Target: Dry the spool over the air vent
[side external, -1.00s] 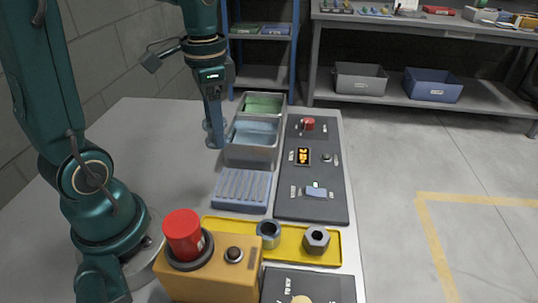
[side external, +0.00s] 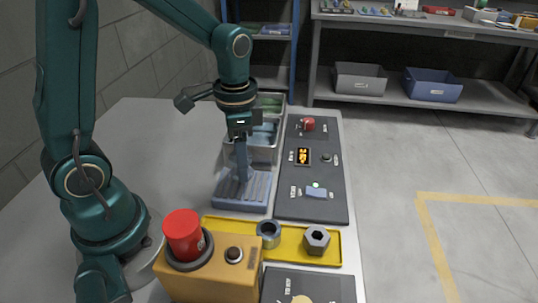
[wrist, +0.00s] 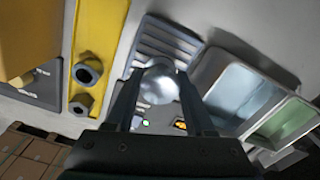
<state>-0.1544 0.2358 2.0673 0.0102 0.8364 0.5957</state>
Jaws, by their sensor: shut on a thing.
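My gripper (side external: 242,178) points down above the blue slatted block (side external: 228,202), which looks like the air vent. In the wrist view my gripper (wrist: 160,78) is shut on a round, shiny silver thing (wrist: 160,88), taken to be the spool. The slatted block (wrist: 165,45) shows just beyond it there. In the side view the held spool is hard to make out against the fingers. I cannot tell whether it touches the slats.
Metal bins with blue (side external: 265,136) and green contents stand behind the block. A dark control panel (side external: 311,205) with a lit green light is to the right. A yellow tray (side external: 292,240) holding a ring-shaped part and a hex nut, and an orange box (side external: 210,277) with a red button, are in front.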

